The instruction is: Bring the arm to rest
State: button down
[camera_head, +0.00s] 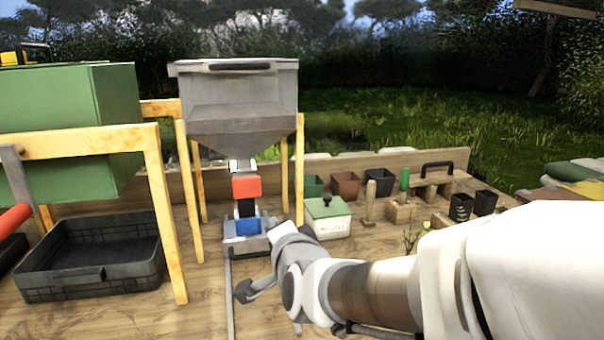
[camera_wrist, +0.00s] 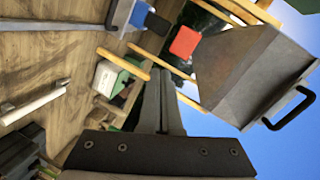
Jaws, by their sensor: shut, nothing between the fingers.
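My arm (camera_head: 375,290) reaches in from the right of the head view, low over the wooden bench, and ends near the base of the grey hopper. My gripper shows in the wrist view (camera_wrist: 161,78). Its two dark fingers lie together, with nothing between them. In the head view I cannot clearly make out the fingers. The fingers appear apart from the hopper and the things around it.
The grey hopper (camera_head: 235,90) stands on wooden legs, with a red part (camera_head: 246,187) and a blue part (camera_head: 247,227) below. A green bin (camera_head: 70,120) and a black tray (camera_head: 90,265) are left. A green-lidded box (camera_head: 328,225) and several small pots stand behind my arm.

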jog(key=s+d+f+n+g+h, duration=0.25)
jog(key=s+d+n+g, duration=0.2)
jog(key=s+d, duration=0.55)
jog(key=s+d+f+n+g+h, duration=0.2)
jog(key=s+d+f+n+g, duration=0.15)
jog(key=s+d+n, duration=0.45)
jog(key=s+r+m+p, duration=0.1)
jog(key=s+r+p, duration=0.1)
jog(key=r+p, duration=0.5)
jog(key=s+d+r+m+g+p, duration=0.1)
jog(key=s+r+p, duration=0.1)
jog(key=r+p, duration=0.5)
jog(key=shift+r, duration=0.5)
jog(key=c, duration=1.6)
grip_release()
